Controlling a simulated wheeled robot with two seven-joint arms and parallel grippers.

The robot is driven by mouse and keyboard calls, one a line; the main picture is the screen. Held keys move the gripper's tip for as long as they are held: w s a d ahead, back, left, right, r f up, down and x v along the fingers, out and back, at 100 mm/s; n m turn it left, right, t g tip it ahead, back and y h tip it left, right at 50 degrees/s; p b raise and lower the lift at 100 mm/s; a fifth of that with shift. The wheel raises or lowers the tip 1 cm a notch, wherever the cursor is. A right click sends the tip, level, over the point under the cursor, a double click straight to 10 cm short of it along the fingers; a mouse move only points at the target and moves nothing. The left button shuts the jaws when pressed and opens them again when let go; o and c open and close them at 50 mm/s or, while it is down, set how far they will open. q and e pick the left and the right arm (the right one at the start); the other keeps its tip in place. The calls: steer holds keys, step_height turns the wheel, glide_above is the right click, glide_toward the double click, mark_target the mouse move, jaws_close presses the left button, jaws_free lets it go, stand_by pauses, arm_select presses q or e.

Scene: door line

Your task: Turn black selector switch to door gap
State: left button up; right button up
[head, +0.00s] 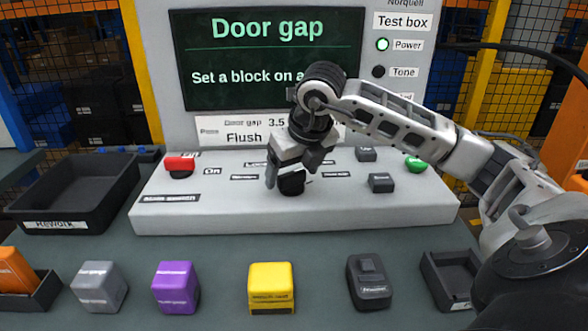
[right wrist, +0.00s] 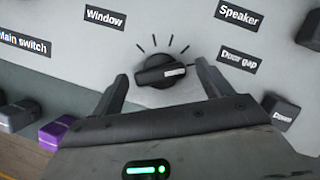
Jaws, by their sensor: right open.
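The black selector switch (right wrist: 160,70) is a round knob with a bar grip on the sloped grey panel (head: 400,207). In the right wrist view its white mark points right, roughly toward the "Door gap" label (right wrist: 238,61). Tick marks fan out above it, with "Window" (right wrist: 105,18) and "Speaker" (right wrist: 238,13) labels around. My right gripper (right wrist: 163,85) is open, with one finger on each side of the knob and a visible gap to it. In the head view the gripper covers part of the switch (head: 291,184). My left gripper is not in view.
A red button (head: 180,162), a green button (head: 416,163) and dark buttons share the panel. A screen (head: 268,93) reads "Door gap". In front stand grey, purple (head: 175,287) and yellow (head: 271,287) blocks and a black device (head: 368,282). A black rework tray (head: 75,190) is left.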

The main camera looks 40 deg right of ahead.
steer(key=p+v, duration=0.2)
steer(key=v, duration=1.4)
